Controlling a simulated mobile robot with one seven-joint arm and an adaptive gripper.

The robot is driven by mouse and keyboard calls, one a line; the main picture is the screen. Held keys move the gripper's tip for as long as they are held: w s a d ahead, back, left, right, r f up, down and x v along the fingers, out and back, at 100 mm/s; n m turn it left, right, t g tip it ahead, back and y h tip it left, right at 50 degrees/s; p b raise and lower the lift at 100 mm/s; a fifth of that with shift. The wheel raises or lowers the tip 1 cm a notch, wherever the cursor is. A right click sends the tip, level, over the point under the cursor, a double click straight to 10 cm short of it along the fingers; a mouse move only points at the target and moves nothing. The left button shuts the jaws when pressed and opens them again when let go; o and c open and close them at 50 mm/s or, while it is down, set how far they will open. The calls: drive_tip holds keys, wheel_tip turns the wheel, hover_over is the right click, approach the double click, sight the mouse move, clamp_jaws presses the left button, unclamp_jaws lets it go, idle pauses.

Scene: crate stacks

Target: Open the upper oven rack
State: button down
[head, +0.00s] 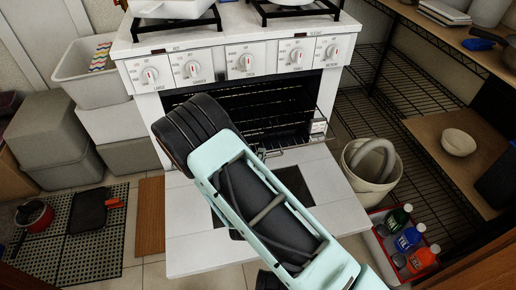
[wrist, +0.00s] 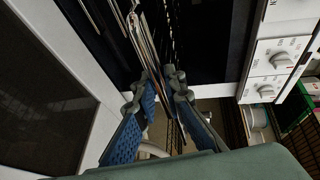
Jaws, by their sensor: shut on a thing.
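The white oven (head: 240,62) stands in the middle of the head view with its door (head: 318,185) folded down. Dark wire racks (head: 265,105) lie inside the cavity, and a thin wire edge (head: 292,147) shows at the front of the opening. In the wrist view my gripper (wrist: 164,80) has its blue-padded fingers closed around the front end of a wire rack (wrist: 143,38). My arm hides most of the gripper in the head view. I cannot clearly tell which rack level is between the fingers.
Knobs (head: 245,62) line the oven front above the opening. A white bin (head: 362,182) and a crate of bottles (head: 386,235) stand to the right of the door. Grey boxes (head: 48,130) stand to the left. My arm reaches over the lowered door.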

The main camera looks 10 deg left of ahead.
drive_tip(key=shift+s+d+f, duration=0.1)
drive_tip(key=shift+s+d, duration=0.15)
drive_tip(key=shift+s, duration=0.35)
drive_tip(key=shift+s+d+f, duration=0.15)
drive_tip(key=shift+s+d, duration=0.15)
drive_tip(key=shift+s, duration=0.35)
drive_tip(key=shift+s+d+f, duration=0.1)
drive_tip(key=shift+s+d, duration=0.15)
drive_tip(key=shift+s, duration=0.35)
drive_tip(key=c, duration=2.1)
unclamp_jaws()
drive_tip(key=shift+w+r, duration=0.1)
drive_tip(key=shift+w, duration=0.05)
drive_tip(key=s+r, duration=0.2)
drive_tip(key=s, duration=1)
drive_tip(key=shift+d+r, duration=0.15)
drive_tip(key=shift+d, duration=0.1)
drive_tip(key=shift+w, duration=0.1)
